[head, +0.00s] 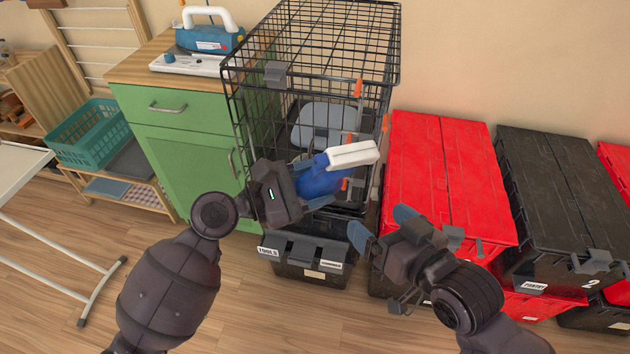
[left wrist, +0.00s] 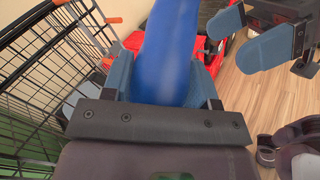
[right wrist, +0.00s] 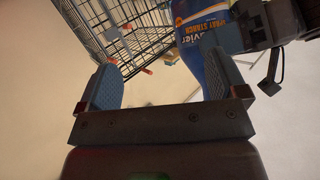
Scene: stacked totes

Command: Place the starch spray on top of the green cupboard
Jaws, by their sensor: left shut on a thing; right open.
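The starch spray is a blue bottle (head: 319,182) with a white spray head; its label shows in the right wrist view (right wrist: 215,40). My left gripper (head: 305,190) is shut on the bottle and holds it in the air in front of the wire cage. The blue body also fills the middle of the left wrist view (left wrist: 172,60). My right gripper (head: 382,227) is open and empty, to the right of and below the bottle. The green cupboard (head: 185,160) stands at the left behind my left arm. Its wooden top (head: 135,70) is partly covered.
A blue and white appliance (head: 208,38) and a white board (head: 185,65) sit on the cupboard top. The black wire cage (head: 300,50) stands right beside the cupboard. Red (head: 440,170) and black totes (head: 560,190) are stacked at right. A teal basket (head: 95,135) is at left.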

